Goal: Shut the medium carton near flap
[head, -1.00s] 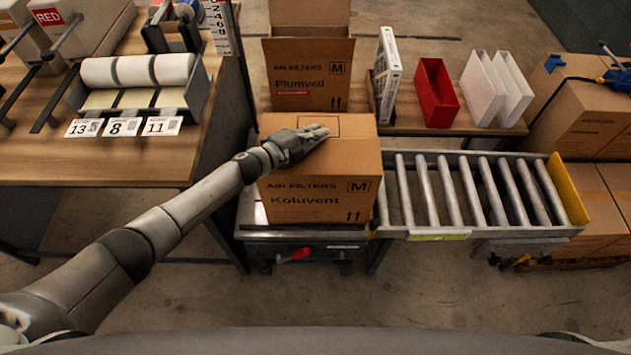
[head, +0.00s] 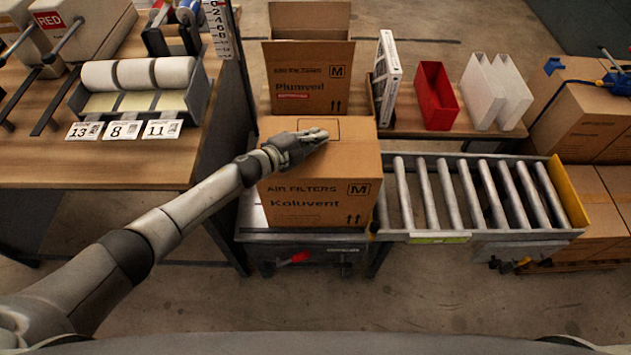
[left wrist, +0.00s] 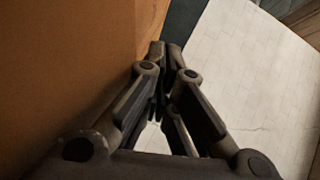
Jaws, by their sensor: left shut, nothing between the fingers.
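The medium carton (head: 318,200), marked M and Koluvent, stands upright on a low cart. Its top (head: 350,152) looks flat and closed, with a dark rectangle outlined on it. My left gripper (head: 326,135) is shut and empty, lying over the top of this carton with its fingers pointing right. I cannot tell whether it touches the cardboard. In the left wrist view my shut fingers (left wrist: 163,55) show beside a brown cardboard face (left wrist: 65,75). My arm hides the left part of the carton's top. My right gripper is not in view.
Behind stands another M carton (head: 310,78), marked Plumveil, with flaps raised. A roller conveyor (head: 475,195) adjoins the cart on the right. A red bin (head: 436,95) and white panels (head: 482,92) stand behind it. A wooden bench (head: 110,165) with label rolls is at left.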

